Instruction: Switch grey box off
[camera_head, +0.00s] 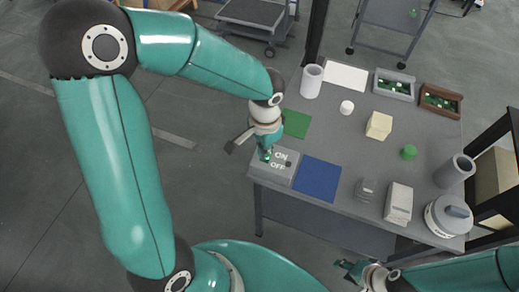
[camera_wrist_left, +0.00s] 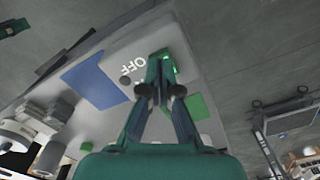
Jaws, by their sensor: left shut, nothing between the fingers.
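The grey switch box (camera_head: 281,171) sits at the near left corner of the table, with the words ON and OFF on its top. It also shows in the left wrist view (camera_wrist_left: 116,52), with a small green light beside my fingers. My left gripper (camera_head: 267,154) is shut and empty, with its fingertips down at the left part of the box; the fingers cover that part of it. In the left wrist view the shut fingers (camera_wrist_left: 155,80) point at the box; contact cannot be told. My right gripper (camera_head: 358,270) is at the bottom, away from the box, its finger state unclear.
A blue mat (camera_head: 317,178) lies right of the box, and a green mat (camera_head: 297,123) behind it. A grey cylinder (camera_head: 311,81) stands at the back. Small blocks, trays (camera_head: 440,101) and a round white device (camera_head: 448,216) fill the right side of the table.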

